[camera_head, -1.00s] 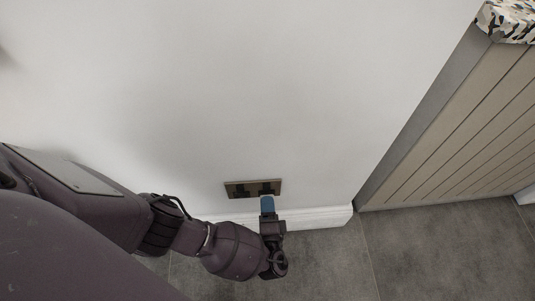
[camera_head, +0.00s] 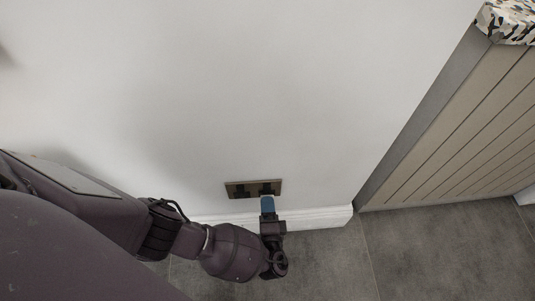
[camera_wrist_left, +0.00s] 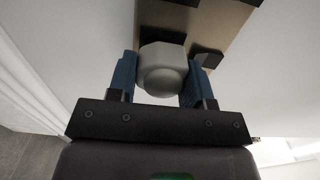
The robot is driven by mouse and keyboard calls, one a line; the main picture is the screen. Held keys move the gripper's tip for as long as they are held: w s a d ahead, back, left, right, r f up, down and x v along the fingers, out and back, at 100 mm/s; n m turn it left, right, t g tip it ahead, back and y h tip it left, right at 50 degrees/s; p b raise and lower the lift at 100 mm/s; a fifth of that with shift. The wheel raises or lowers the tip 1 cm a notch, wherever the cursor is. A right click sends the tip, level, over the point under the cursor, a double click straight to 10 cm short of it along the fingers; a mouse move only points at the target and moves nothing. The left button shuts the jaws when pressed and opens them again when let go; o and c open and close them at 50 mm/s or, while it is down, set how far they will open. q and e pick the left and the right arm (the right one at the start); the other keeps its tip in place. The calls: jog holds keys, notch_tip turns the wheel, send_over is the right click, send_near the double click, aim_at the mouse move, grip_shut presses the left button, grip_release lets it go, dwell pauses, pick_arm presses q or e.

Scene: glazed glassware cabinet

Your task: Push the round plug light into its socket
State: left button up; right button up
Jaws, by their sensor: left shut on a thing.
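The round plug light (camera_wrist_left: 162,72) is a pale grey, rounded body in the left wrist view. My left gripper (camera_wrist_left: 160,80) is shut on it, with one blue finger on each side. The brass-coloured socket plate (camera_wrist_left: 220,22) with dark inserts lies right behind the light. In the head view the socket plate (camera_head: 236,195) is low on the white wall, and my left gripper (camera_head: 267,203) is at its right half. The gripper hides the light in the head view. I cannot tell whether the light's pins are in the socket. My right gripper is not in view.
A white skirting board (camera_head: 315,218) runs along the wall below the socket. A grooved beige cabinet panel (camera_head: 455,130) with a speckled top (camera_head: 508,20) stands at the right. Grey floor tiles (camera_head: 420,250) are clear in front.

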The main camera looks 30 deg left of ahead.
pick_arm(q)
jog(key=shift+w+a, duration=0.3)
jog(key=shift+w, duration=0.15)
dwell(0.5)
jog(key=o, duration=0.9)
jog(key=shift+o, duration=0.2)
jog(key=shift+w, duration=0.1)
jog(key=shift+r, duration=0.1)
